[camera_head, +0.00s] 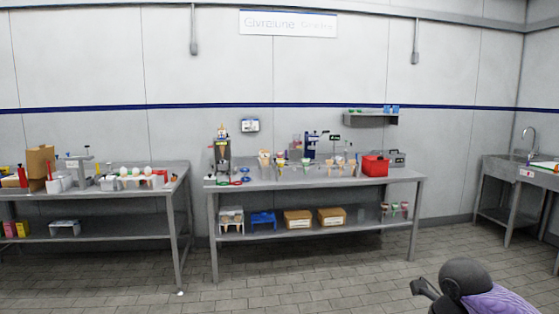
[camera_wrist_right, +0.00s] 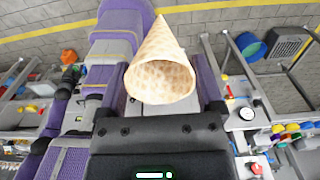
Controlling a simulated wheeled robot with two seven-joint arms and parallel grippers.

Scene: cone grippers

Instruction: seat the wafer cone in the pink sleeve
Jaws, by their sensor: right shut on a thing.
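A tan wafer cone (camera_wrist_right: 163,75) with a waffle pattern is in the right wrist view. It sits between the fingers of my right gripper (camera_wrist_right: 160,88), which is shut on it. The cone's open mouth faces the camera and its tip points to the top of the view. The cone looks empty. In the head view, part of my right arm shows at the bottom right corner, but the cone does not show there. I cannot pick out the pink sleeve among the small items on the middle table. My left gripper is not in view.
The middle steel table (camera_head: 320,181) holds several cones in stands, a red box (camera_head: 375,166) and dispensers. Cardboard boxes (camera_head: 298,220) sit on its lower shelf. Another table (camera_head: 85,185) stands left and a sink (camera_head: 519,146) right. The tiled floor (camera_head: 330,275) before the tables is clear.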

